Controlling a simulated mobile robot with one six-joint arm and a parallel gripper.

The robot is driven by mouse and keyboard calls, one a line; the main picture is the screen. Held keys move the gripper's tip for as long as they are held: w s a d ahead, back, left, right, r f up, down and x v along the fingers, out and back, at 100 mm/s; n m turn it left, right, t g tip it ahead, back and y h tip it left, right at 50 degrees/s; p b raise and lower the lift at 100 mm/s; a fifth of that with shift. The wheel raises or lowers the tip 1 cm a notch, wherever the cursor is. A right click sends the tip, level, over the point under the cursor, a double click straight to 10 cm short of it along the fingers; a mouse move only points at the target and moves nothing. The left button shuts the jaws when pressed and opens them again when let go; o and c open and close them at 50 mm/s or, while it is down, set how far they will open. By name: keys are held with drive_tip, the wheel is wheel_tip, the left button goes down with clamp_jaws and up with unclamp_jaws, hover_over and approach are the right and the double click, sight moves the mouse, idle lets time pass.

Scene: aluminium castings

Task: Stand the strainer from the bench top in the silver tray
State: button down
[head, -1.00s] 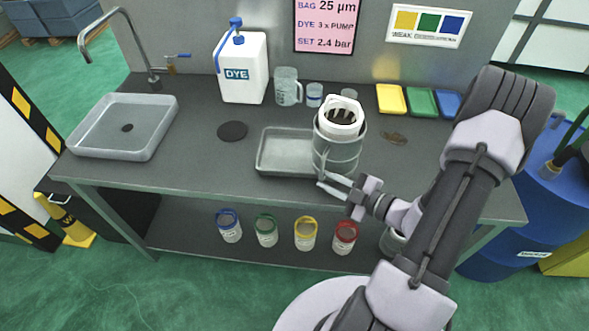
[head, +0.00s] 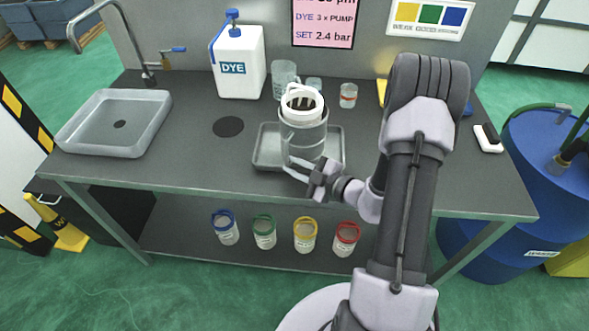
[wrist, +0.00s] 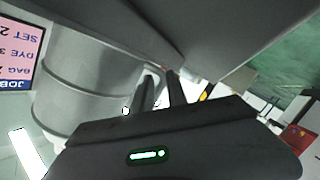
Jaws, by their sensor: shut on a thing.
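The strainer is a grey metal cylinder (head: 303,135) with a white ring and dark openings at its top. It is upright over the middle of the silver tray (head: 262,160) on the bench. Whether its base touches the tray floor cannot be told. My gripper (head: 297,167) is shut on the strainer's lower front side. In the wrist view the strainer (wrist: 85,80) lies sideways in the picture, and the fingers (wrist: 162,88) meet its side. The strainer hides part of the tray's back.
A sink basin (head: 118,120) is at the left, with a dark disc (head: 228,126) between it and the tray. The dye container (head: 240,62), a clear jug (head: 284,78) and a jar (head: 348,95) stand behind. Several coloured-rim pots, including a blue one (head: 225,228), are below.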

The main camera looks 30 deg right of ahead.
drive_tip(key=shift+r, duration=0.15)
drive_tip(key=c, duration=1.3)
unclamp_jaws()
drive_tip(key=shift+f, duration=0.2)
